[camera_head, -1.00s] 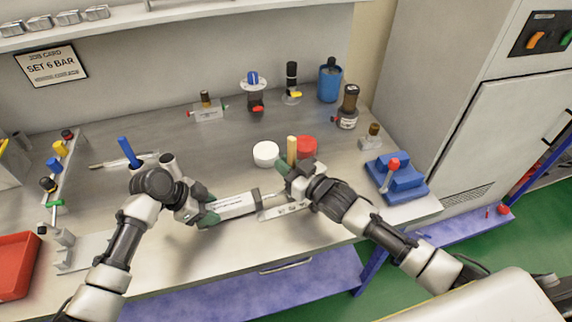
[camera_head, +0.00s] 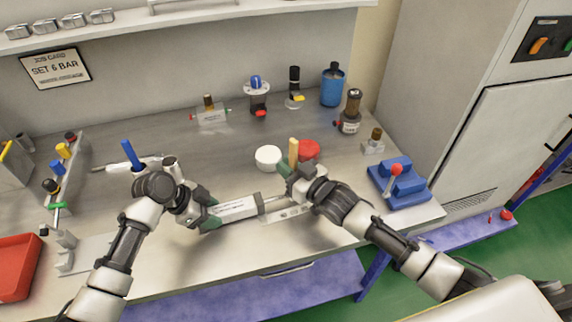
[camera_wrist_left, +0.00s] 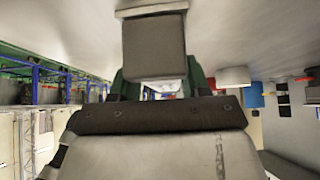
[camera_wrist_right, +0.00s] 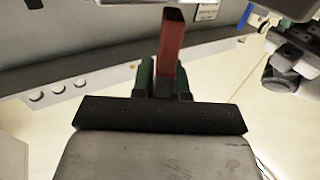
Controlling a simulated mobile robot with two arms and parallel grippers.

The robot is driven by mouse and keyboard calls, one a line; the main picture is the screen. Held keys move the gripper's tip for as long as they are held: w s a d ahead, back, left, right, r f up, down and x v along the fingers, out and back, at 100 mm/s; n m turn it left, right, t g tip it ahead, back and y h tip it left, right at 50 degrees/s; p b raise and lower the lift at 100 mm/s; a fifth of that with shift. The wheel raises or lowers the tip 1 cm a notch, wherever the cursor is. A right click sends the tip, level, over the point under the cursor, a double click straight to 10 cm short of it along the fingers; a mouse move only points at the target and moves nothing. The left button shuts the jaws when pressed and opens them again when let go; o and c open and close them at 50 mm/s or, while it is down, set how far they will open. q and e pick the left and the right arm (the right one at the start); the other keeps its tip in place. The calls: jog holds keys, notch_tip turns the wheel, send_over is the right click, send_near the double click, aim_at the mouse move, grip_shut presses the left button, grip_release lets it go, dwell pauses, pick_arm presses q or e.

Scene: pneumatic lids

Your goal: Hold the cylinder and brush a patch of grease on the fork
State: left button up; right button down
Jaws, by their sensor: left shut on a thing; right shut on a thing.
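The pneumatic cylinder (camera_head: 236,209) is a pale barrel with a label, lying roughly level just above the front of the bench. My left gripper (camera_head: 210,209) is shut on its left end; a grey end block (camera_wrist_left: 155,45) fills the left wrist view. The rod (camera_head: 273,199) points right, toward my right gripper.
A blue fixture (camera_head: 402,187) is at right, a red tray (camera_head: 17,268) at left.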

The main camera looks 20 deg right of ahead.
jog(key=shift+s, duration=0.15)
jog(key=shift+s, duration=0.4)
jog(key=shift+w, duration=0.15)
jog(key=shift+w+f, duration=0.1)
jog(key=shift+w, duration=0.3)
jog(key=shift+w, duration=0.5)
notch_tip(320, 180, up, 7)
dwell(0.7)
